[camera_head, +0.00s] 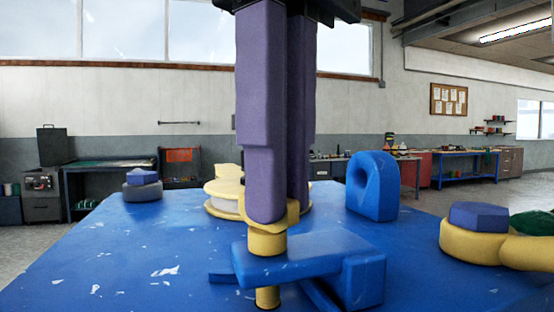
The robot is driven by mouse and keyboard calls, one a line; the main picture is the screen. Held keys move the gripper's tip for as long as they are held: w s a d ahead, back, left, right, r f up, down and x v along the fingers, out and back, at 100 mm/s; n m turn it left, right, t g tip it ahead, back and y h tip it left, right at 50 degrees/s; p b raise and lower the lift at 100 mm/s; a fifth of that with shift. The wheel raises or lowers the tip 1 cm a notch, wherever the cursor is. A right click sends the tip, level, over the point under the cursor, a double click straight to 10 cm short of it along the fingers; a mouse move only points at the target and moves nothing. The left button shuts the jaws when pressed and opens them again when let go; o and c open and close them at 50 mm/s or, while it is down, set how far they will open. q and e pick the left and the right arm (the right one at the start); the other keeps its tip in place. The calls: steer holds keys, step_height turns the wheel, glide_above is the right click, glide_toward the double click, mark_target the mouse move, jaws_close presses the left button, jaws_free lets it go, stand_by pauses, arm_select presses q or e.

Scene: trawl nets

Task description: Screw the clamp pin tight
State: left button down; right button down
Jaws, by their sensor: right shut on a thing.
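My right gripper (281,205) comes down from above on two long purple fingers, in the middle of the view. It is shut on the yellow clamp pin (266,244), with a yellow collar at the fingertips. The pin stands upright through the blue clamp (310,262), and its lower end shows under the clamp's arm. The clamp has a thick block at its right end. The fingers hide part of the pin's head. The thread cannot be made out. My left gripper is not in view.
The blue worktop (120,250) has chipped paint and is clear at the left. A blue block with a hole (385,195) stands behind the clamp. A yellow round part with a purple hexagonal top (478,217) is at right, a grey one (142,192) at left. A pale disc (222,200) lies behind the fingers.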

steer(key=shift+r, duration=0.2)
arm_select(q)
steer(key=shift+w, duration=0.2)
arm_select(e)
steer(key=c, duration=1.9)
jaws_free()
steer(key=shift+f, duration=0.1)
steer(key=shift+o, duration=0.2)
